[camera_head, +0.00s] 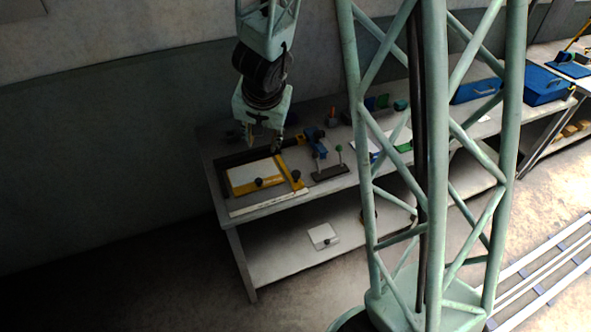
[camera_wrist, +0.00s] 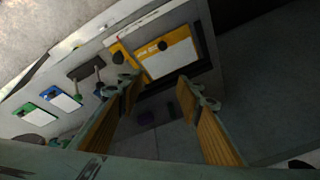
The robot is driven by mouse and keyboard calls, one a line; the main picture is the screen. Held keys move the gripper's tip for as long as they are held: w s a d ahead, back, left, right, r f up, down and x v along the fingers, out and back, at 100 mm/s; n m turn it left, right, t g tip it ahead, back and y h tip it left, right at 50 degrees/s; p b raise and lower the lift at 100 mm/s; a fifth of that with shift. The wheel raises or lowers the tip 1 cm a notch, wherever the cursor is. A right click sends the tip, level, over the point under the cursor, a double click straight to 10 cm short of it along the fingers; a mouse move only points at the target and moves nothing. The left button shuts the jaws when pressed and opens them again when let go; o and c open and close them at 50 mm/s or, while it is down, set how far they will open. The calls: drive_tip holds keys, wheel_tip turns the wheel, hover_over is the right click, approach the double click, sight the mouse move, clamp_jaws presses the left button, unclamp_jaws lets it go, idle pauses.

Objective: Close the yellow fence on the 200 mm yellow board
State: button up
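The yellow board (camera_head: 271,182) lies on the bench's left end, with a pale sheet or plate on it and a dark knob on its yellow front strip. It also shows in the wrist view (camera_wrist: 150,51). The yellow fence (camera_head: 287,168) is a bar with a dark knob along the board's right side; in the wrist view the fence (camera_wrist: 124,50) is left of the board. I cannot tell whether fence and board touch. My gripper (camera_head: 263,146) hangs above the back of the board, fingers down. In the wrist view it (camera_wrist: 159,88) is open, nothing between its fingers.
A blue clamp-like part (camera_head: 313,135) and a dark stand with a green knob (camera_head: 329,172) are right of the fence. A pale ruler strip (camera_head: 270,202) runs along the bench front. Blue boxes (camera_head: 547,86) stand far right. A white plate (camera_head: 322,236) lies on the lower shelf.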

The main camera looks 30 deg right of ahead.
sight(296, 173)
drive_tip(key=s+d+f+m+g+h+p, duration=0.1)
drive_tip(key=s+d+f+h+p, duration=0.1)
drive_tip(key=d+f, duration=0.5)
drive_tip(key=shift+s+d+f+m+g, duration=0.2)
drive_tip(key=shift+s+d+m+g, duration=0.1)
drive_tip(key=shift+m+g, duration=0.1)
drive_tip(key=shift+f, duration=0.15)
drive_tip(key=shift+b+x, duration=3.45)
drive_tip(key=shift+x, duration=3.25)
drive_tip(key=shift+d, duration=0.1)
drive_tip(key=shift+c, duration=0.5)
